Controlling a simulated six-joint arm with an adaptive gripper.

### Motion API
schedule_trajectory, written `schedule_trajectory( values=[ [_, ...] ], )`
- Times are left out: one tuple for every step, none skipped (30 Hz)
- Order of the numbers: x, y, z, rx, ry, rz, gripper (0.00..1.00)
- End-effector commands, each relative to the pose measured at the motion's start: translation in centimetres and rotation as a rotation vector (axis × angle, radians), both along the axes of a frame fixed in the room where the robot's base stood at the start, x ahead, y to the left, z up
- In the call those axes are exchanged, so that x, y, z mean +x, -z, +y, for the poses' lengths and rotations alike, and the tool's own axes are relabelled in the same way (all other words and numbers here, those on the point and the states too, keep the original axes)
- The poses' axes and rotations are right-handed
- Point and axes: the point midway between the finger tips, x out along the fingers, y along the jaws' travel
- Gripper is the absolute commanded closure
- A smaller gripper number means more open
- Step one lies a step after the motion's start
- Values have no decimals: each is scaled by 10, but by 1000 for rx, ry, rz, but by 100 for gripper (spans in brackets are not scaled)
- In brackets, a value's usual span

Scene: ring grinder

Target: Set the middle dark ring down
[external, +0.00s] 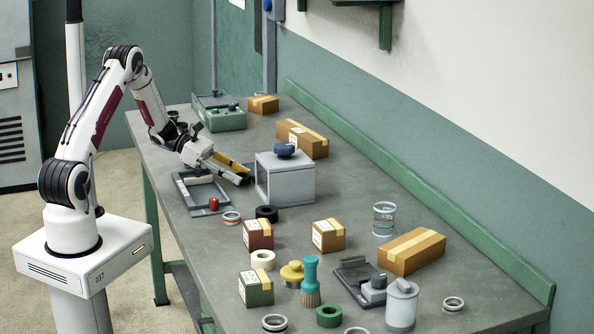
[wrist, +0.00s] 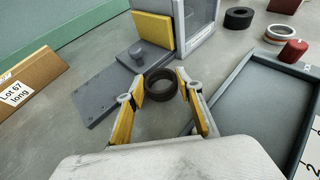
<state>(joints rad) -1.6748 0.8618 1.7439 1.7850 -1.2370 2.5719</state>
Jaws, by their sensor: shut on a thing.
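A dark brown-black ring (wrist: 160,96) sits between the fingertips of my gripper (wrist: 160,80) in the wrist view. The yellow-padded fingers are shut on it from both sides. The ring lies flat and level, close to the table; I cannot tell whether it touches the top. In the external view my gripper (external: 243,177) is low, left of the grey box with the blue knob (external: 278,185); the ring cannot be made out there. Another black ring (external: 267,213) lies on the table in front of that box, also seen in the wrist view (wrist: 240,20).
A grey plate with a knob (wrist: 105,98) lies just left of the held ring in the wrist view. A shallow grey tray (wrist: 262,110) is close on the right, with a red knob (wrist: 293,49) at its edge. A long cardboard box (external: 303,140) stands behind.

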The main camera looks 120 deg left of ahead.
Motion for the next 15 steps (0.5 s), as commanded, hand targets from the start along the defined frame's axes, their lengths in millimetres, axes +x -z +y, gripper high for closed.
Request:
schedule_trajectory(
  values=[
    [0,1,0,0,0,0,89],
    [0,2,0,0,0,0,89],
    [0,2,0,0,0,0,89],
    [0,3,0,0,0,0,62],
    [0,3,0,0,0,0,54],
    [0,3,0,0,0,0,48],
    [0,3,0,0,0,0,48],
    [0,3,0,0,0,0,48],
    [0,3,0,0,0,0,48],
    [0,3,0,0,0,0,48],
    [0,3,0,0,0,0,48],
    [0,3,0,0,0,0,48],
    [0,3,0,0,0,0,48],
    [0,3,0,0,0,0,48],
    [0,2,0,0,0,0,48]
  ],
)
